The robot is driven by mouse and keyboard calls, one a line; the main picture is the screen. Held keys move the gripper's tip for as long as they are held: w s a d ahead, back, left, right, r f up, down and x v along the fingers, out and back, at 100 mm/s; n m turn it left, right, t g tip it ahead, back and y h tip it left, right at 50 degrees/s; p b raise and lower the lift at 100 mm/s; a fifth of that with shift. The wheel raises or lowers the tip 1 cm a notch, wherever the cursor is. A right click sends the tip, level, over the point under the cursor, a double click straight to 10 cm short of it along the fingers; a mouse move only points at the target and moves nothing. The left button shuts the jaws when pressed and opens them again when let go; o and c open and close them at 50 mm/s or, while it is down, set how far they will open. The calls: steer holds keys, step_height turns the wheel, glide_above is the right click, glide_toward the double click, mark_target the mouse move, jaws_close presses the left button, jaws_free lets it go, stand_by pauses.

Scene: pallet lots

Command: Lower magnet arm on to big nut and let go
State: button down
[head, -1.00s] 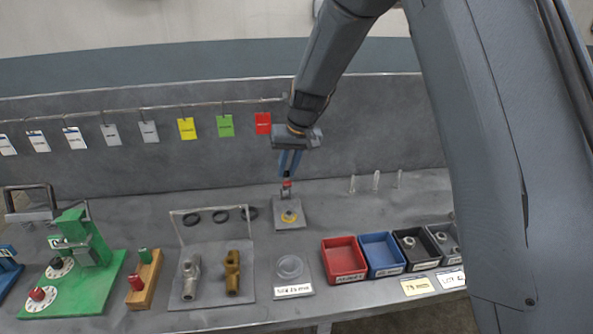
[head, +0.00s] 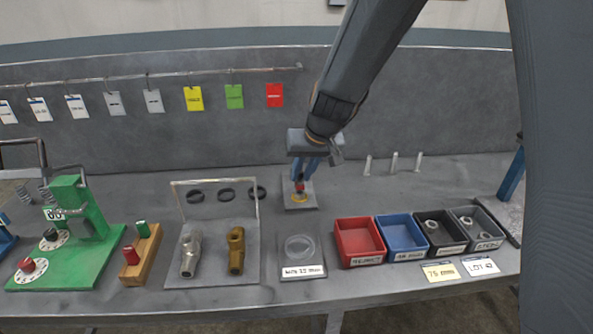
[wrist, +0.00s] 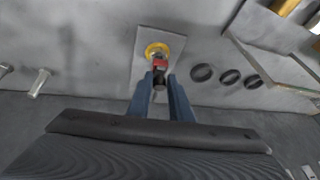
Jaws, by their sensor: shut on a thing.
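My gripper (head: 302,178) is shut on the magnet arm, whose red part (head: 299,187) shows just below the fingertips. The magnet arm also shows between the blue fingers in the wrist view (wrist: 160,64). The big nut (head: 300,198), a yellow-gold ring, lies on a grey square plate (head: 313,207). In the wrist view the nut (wrist: 154,47) shows just beyond the red part. The red part is over or at the near side of the nut. I cannot tell whether they touch.
A clear round dish (head: 299,247) stands in front of the plate. Red (head: 371,257), blue (head: 417,249) and black (head: 456,243) bins are at the front right. A wire-framed stand with two fittings (head: 215,277) is at left.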

mark_target(300, 187)
steer(key=shift+s+f+b, duration=0.4)
steer(key=shift+f+b, duration=0.15)
steer(key=shift+f, duration=0.15)
steer(key=shift+s+f+b, duration=0.4)
steer(key=shift+f+b, duration=0.1)
steer(key=shift+f, duration=0.3)
steer(key=c, duration=1.6)
jaws_free()
steer(key=shift+a, duration=0.2)
steer(key=shift+c, duration=0.2)
steer(key=shift+w+d, duration=0.15)
steer(key=shift+d, duration=0.05)
steer(key=shift+r, duration=0.4)
steer(key=v, duration=0.7)
